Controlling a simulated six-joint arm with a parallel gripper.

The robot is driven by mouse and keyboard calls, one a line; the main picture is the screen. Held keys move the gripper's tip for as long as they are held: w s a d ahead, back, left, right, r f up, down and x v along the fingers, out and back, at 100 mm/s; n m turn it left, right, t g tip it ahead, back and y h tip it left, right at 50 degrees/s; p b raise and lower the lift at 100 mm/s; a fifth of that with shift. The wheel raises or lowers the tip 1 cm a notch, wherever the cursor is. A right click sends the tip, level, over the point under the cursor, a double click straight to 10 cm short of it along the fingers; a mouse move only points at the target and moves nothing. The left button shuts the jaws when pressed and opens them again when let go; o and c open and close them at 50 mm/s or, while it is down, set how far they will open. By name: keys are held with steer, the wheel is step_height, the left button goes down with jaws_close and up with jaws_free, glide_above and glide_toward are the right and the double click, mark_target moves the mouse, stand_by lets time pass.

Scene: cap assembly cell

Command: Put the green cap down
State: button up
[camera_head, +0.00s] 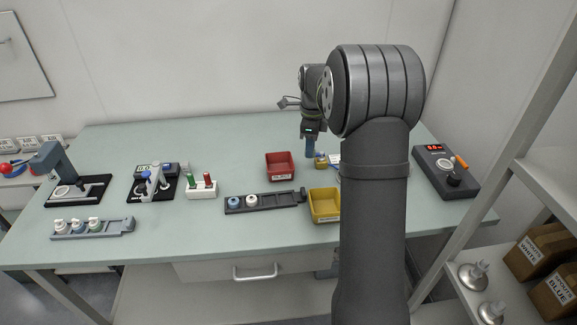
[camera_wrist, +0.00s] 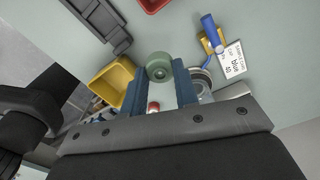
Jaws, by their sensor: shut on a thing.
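The green cap (camera_wrist: 159,66) is in the wrist view, a dull green round piece between the tips of my two blue fingers. My gripper (camera_wrist: 161,80) is shut on it. In the camera_head view my gripper (camera_head: 310,152) points down over the back right part of the table, right of the red bin; the cap cannot be made out there. Whether the cap touches the table is not clear. A small red and white thing (camera_wrist: 153,107) shows between the fingers, partly hidden.
The red bin (camera_head: 280,167) and yellow bin (camera_head: 325,205) stand near a dark rail (camera_head: 265,203). A yellow block with a blue cylinder (camera_wrist: 209,35) and a label card (camera_wrist: 232,60) lie close right of the cap. A round metallic piece (camera_wrist: 203,80) is beside the right finger.

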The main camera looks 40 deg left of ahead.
steer(key=shift+w+d+r, duration=0.2)
steer(key=shift+w+d, duration=0.05)
steer(key=shift+w, duration=0.35)
steer(key=shift+a+f, duration=0.2)
steer(key=shift+a, duration=0.1)
steer(key=s+a+f, duration=0.1)
steer(key=a+f, duration=0.1)
steer(key=a, duration=0.1)
steer(key=s+a+f, duration=0.1)
steer(key=a+f, duration=0.1)
steer(key=a, duration=0.1)
steer(key=s+a+f, duration=0.1)
steer(key=a+f, duration=0.1)
steer(key=a, duration=0.2)
steer(key=shift+s+f, duration=0.1)
steer(key=shift+f, duration=2.05)
steer(key=shift+f, duration=0.35)
steer(key=o, duration=0.7)
